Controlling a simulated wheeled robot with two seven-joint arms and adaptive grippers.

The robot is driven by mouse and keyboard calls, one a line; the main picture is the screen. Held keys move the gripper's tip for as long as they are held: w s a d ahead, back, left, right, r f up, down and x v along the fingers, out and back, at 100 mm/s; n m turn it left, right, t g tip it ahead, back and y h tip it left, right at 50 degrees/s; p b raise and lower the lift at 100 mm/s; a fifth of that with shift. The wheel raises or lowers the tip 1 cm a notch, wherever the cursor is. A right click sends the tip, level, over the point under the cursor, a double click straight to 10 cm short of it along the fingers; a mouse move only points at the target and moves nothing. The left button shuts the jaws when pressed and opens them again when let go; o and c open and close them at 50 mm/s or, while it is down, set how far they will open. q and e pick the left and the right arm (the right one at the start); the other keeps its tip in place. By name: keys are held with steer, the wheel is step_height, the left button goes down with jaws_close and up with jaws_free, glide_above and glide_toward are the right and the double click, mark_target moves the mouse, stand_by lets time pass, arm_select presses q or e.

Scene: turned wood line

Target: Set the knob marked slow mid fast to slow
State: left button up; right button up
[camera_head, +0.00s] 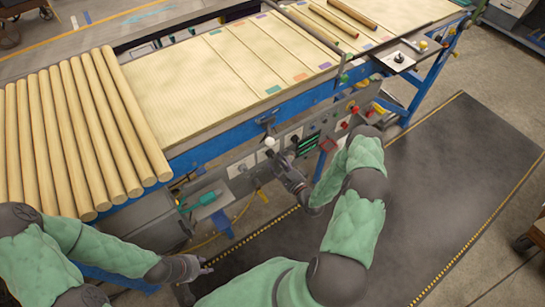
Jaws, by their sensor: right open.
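A grey control panel (235,170) runs along the front of the blue-framed machine. It carries a white ball knob (269,141), a dark unit with green lines (308,143) and several red and yellow controls at its right end. The slow mid fast lettering is too small to read, so I cannot tell which control is that knob or where it points. My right gripper (275,158) is open at the panel, just below the white ball knob. It hides part of the panel; contact cannot be told. My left gripper (207,265) hangs low over the floor, away from the panel.
Several round wooden rods (85,130) lie on the machine's left, their ends overhanging the front. A teal-handled tool (205,199) lies on a small shelf below the panel. A joystick box (398,58) stands at the right end. The dark floor mat (450,170) is clear at right.

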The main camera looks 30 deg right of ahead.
mark_target(271, 154)
steer(key=shift+w+a, duration=0.15)
steer(key=shift+w, duration=1.65)
